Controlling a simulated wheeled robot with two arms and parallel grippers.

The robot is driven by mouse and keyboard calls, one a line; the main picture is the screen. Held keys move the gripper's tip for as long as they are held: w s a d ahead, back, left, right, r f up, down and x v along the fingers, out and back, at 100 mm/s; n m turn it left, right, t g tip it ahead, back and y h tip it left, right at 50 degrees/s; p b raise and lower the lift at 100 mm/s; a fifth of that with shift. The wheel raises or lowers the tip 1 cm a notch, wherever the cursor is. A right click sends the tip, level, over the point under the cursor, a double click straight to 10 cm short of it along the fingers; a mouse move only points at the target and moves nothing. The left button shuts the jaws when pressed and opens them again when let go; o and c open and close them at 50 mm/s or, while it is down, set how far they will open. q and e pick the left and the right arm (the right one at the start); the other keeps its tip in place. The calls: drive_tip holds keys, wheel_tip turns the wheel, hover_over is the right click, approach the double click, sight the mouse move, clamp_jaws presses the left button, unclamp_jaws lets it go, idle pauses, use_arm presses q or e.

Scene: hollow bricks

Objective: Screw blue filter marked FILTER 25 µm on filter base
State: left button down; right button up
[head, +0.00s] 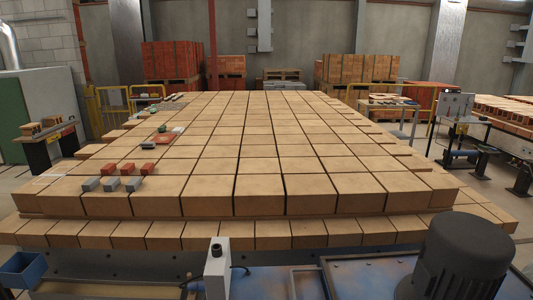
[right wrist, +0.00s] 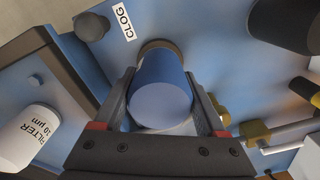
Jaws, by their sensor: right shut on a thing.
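In the right wrist view a blue cylindrical filter (right wrist: 160,104) sits between the two fingers of my right gripper (right wrist: 160,80), which is shut on it. Its plain round end faces the camera, and no marking on it can be read. A dark brownish ring (right wrist: 158,44), perhaps the filter base, shows just behind its far end on a blue panel. I cannot tell whether the filter touches it or is threaded on. My left gripper is in neither view. The head view shows neither gripper nor this filter.
A white cylinder marked FILTER 10 µm (right wrist: 30,138) stands left of my right gripper. A CLOG label (right wrist: 124,22) is on the blue panel (right wrist: 190,22). Pipes and a brass-coloured fitting (right wrist: 255,132) lie to the right. The head view shows a large brick-covered table (head: 260,185) and a dark motor (head: 465,255).

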clamp_jaws()
drive_tip(key=shift+f+m+b, duration=0.15)
drive_tip(key=shift+m+b, duration=0.25)
drive_tip(key=shift+m, duration=1.1)
drive_tip(key=shift+m+b, duration=0.7)
drive_tip(key=shift+m, duration=0.7)
